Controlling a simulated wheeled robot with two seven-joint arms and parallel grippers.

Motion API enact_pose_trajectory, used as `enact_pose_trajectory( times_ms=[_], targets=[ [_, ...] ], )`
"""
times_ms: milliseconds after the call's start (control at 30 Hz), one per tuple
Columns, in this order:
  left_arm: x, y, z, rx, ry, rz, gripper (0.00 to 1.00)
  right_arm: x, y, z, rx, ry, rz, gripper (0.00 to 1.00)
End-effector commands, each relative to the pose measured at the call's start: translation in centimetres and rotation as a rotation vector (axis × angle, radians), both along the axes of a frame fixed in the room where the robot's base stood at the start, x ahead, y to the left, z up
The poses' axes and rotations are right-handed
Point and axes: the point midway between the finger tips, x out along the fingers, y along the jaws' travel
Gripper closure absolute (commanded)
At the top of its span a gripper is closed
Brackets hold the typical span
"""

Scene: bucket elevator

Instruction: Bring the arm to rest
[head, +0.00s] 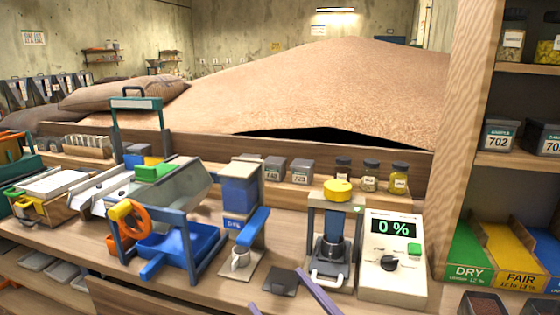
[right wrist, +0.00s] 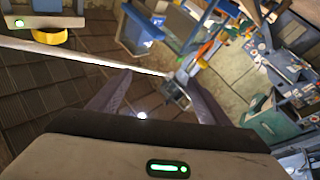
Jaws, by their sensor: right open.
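My right gripper (head: 276,288) shows at the bottom middle of the head view, only by its two purple fingers, which are spread apart. In the right wrist view the fingers (right wrist: 160,92) stand apart with nothing held between them. Whether the fingers touch the plate cannot be told. My left gripper is not in view.
A meter reading 0 % (head: 393,262) and a press-like stand with a yellow knob (head: 338,191) are right of the gripper. A blue-framed device with an orange wheel (head: 137,221) is left. A wooden shelf (head: 472,120) rises at right. A grain heap (head: 330,85) lies behind.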

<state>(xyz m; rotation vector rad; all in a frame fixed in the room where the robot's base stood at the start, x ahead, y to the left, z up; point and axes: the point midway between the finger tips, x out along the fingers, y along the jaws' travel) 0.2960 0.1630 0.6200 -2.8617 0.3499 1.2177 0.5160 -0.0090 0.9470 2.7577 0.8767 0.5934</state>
Motion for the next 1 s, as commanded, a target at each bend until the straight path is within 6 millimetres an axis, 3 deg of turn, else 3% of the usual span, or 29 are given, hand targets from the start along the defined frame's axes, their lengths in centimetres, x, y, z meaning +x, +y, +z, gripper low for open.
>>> enact_pose_trajectory(
  times_ms=[33, 167, 300, 400, 500, 600, 700, 1000],
  targets=[
    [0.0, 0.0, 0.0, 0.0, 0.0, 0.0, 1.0, -0.5, -1.7, -3.7, 0.006, 0.121, -0.063, 0.29],
    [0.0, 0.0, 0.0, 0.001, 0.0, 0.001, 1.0, -2.8, -6.0, -12.4, -0.006, 0.404, -0.203, 0.29],
    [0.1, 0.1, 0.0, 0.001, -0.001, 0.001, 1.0, -7.9, -9.9, -21.1, -0.038, 0.693, -0.315, 0.29],
    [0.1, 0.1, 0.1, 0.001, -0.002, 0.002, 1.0, -12.4, -12.3, -26.0, -0.067, 0.874, -0.371, 0.29],
    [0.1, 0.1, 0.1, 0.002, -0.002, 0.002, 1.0, -16.6, -13.8, -29.3, -0.089, 1.019, -0.407, 0.29],
    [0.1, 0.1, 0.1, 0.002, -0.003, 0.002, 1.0, -19.7, -14.9, -31.4, -0.106, 1.116, -0.427, 0.29],
    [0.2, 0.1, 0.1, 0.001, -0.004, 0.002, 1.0, -21.4, -15.4, -32.4, -0.118, 1.167, -0.436, 0.29],
    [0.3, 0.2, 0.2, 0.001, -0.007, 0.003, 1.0, -21.8, -15.5, -32.6, -0.12, 1.181, -0.439, 0.29]
  ],
)
